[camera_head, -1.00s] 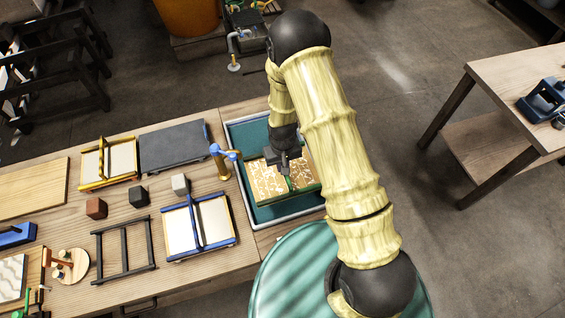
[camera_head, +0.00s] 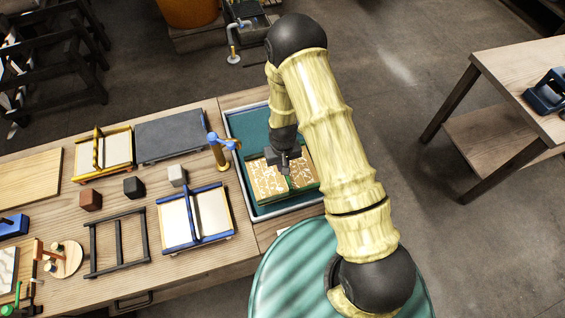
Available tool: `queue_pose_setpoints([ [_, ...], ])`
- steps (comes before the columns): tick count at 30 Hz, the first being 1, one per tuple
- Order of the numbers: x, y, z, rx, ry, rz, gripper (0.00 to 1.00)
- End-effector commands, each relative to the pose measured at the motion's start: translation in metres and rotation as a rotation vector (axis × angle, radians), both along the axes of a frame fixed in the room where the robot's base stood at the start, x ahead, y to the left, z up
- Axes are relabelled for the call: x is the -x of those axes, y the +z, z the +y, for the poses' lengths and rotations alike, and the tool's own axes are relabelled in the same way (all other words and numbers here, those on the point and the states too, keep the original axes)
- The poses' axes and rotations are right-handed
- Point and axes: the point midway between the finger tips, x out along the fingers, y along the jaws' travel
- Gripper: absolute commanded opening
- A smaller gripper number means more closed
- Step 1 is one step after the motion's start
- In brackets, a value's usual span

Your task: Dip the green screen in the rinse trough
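The green screen (camera_head: 268,180) shows as a patterned panel, tan and white with green edging, inside the teal rinse trough (camera_head: 232,131). The trough has a pale rim and sits at the right end of the workbench. My gripper (camera_head: 288,176) is over the middle of the screen, pointing down, at the screen's green bar. The fingertips are small and partly hidden, so I cannot tell how firmly they close on it. My arm hides part of the screen's right side. I cannot tell how deep the screen sits in the trough.
A brass tap with a blue handle (camera_head: 219,150) stands at the trough's left edge. A blue-framed screen (camera_head: 194,217), a yellow-framed screen (camera_head: 103,152), a dark slab (camera_head: 171,141), small blocks and a black rack (camera_head: 118,243) occupy the bench. Another table (camera_head: 510,75) stands right.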

Motion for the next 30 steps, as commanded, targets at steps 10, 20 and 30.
queue_pose_setpoints([
  [10,0.000,-0.032,0.000,0.000,-0.001,0.001,0.00],
  [20,0.000,-0.058,0.000,0.000,0.000,0.000,0.00],
  [30,0.000,-0.083,0.000,0.000,0.000,0.000,0.00],
])
